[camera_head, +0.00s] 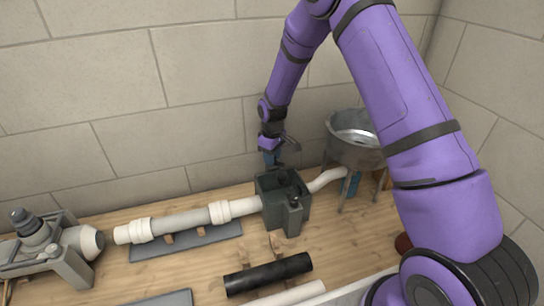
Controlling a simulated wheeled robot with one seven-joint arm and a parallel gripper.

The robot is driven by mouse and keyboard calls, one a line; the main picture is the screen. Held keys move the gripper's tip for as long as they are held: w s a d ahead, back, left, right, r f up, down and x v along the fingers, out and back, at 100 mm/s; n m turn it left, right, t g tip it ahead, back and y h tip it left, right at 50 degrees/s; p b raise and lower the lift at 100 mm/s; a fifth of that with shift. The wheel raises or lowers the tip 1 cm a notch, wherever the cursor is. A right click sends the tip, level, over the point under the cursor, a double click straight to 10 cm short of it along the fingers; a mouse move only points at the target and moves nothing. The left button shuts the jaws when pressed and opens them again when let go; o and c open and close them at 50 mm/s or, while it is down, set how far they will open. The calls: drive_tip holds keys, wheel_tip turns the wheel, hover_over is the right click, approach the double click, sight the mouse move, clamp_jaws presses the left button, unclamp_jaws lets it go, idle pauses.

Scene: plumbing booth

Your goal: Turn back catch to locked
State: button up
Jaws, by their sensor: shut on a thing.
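A dark grey-green box (268,207) stands on the wooden bench, joined to white pipe on its left and right sides. A front catch (293,203) stands upright on its near side, with a dark knob on top. My gripper (272,160) points down at the back rim of the box. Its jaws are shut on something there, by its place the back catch. The back catch itself is mostly hidden by the gripper and the box, so its angle cannot be told.
A metal bowl on legs (354,152) stands close to the right of my gripper. White pipe (180,221) runs left over a grey plate. A grey pump-like unit (52,252) is at far left. A black tube (268,274) lies in front. A tiled wall (120,90) rises close behind.

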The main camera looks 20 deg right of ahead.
drive_tip(key=m, duration=0.4)
drive_tip(key=shift+m, duration=2.9)
drive_tip(key=o, duration=0.9)
wheel_tip(320, 180, up, 11)
drive_tip(key=shift+d+f, duration=0.1)
